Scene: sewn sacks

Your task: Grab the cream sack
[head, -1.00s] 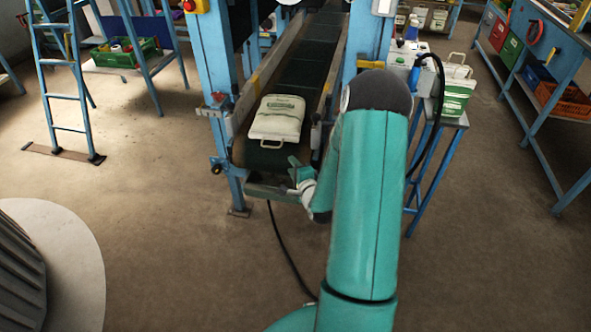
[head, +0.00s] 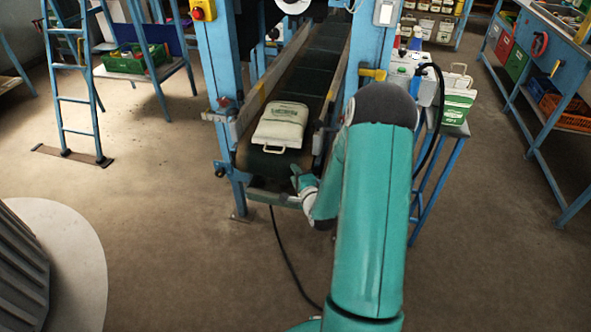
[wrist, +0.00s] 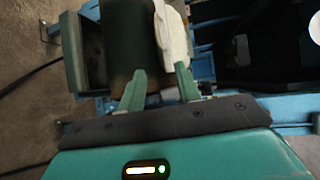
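The cream sack (head: 280,123) has a green printed label and a loop handle (head: 274,151) at its near end. It lies flat on the dark conveyor belt (head: 307,73), close to the belt's near end. It also shows in the wrist view as a pale shape (wrist: 173,32), cut off by the top edge. My gripper (head: 299,181) is just below and right of the sack in the head view, by the belt's end, partly hidden by my arm. In the wrist view its two green fingers (wrist: 161,84) stand apart with nothing between them; the sack is beyond the fingertips.
Blue conveyor posts (head: 224,80) flank the belt. A small blue stand with white-and-green containers (head: 457,103) is right of my arm. A blue ladder (head: 72,90) stands at left. A black cable (head: 286,255) hangs to the floor. The floor in front is open.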

